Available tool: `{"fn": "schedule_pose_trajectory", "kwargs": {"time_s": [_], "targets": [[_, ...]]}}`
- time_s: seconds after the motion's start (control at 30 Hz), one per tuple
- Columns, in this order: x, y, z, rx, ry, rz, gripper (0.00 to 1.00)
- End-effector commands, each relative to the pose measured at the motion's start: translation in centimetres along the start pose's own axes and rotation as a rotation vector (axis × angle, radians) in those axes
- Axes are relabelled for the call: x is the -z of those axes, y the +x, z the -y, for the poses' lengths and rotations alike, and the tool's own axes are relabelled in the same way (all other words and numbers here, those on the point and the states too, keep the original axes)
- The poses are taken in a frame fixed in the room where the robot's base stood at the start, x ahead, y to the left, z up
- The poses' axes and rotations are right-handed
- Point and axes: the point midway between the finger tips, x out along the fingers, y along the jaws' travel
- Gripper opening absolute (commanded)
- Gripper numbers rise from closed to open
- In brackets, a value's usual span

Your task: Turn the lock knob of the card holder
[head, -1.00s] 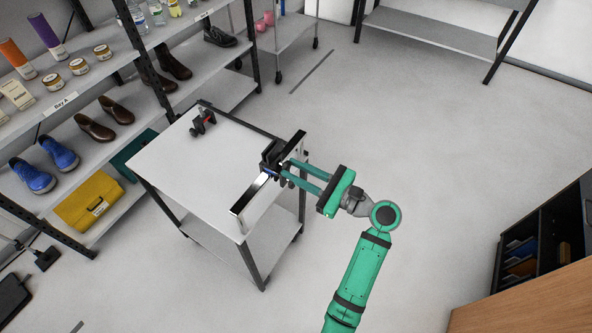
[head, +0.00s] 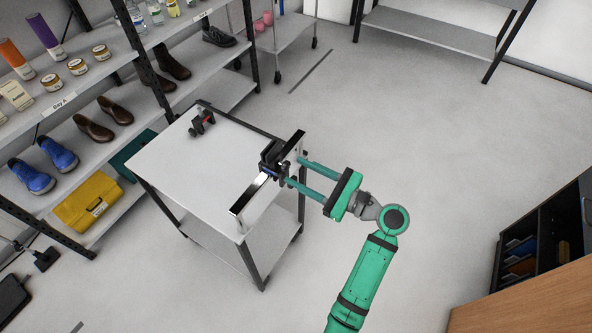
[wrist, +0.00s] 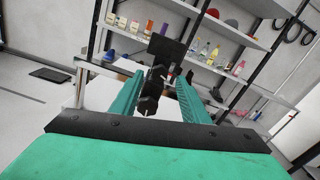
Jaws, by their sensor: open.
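The card holder (head: 270,154) is a dark clamp-like block on a shiny rail (head: 250,198) along the right edge of a small white-topped table. In the wrist view the dark knob (wrist: 149,103) shows between my fingers, with a dark flat plate (wrist: 166,50) behind it. I cannot tell which dark part is the lock knob's exact outline in the head view. My gripper (head: 292,171) is open, its two green fingers pointing left at the holder. The fingers appear on both sides of the knob in the wrist view, with gaps and no clear contact.
A second small dark clamp with a red part (head: 203,122) sits at the table's far left corner. The white table (head: 185,165) is otherwise bare. Shelves with shoes (head: 95,128) stand left of it. The floor (head: 420,130) to the right is clear.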

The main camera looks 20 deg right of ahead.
Motion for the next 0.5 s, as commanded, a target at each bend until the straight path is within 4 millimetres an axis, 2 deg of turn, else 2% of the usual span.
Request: {"fn": "schedule_pose_trajectory", "kwargs": {"time_s": [0.3,0.5], "targets": [[0.0,-6.0,0.1,0.003,-0.001,0.0,0.42],[0.0,-8.2,0.0,0.0,-0.001,0.0,0.42]]}}
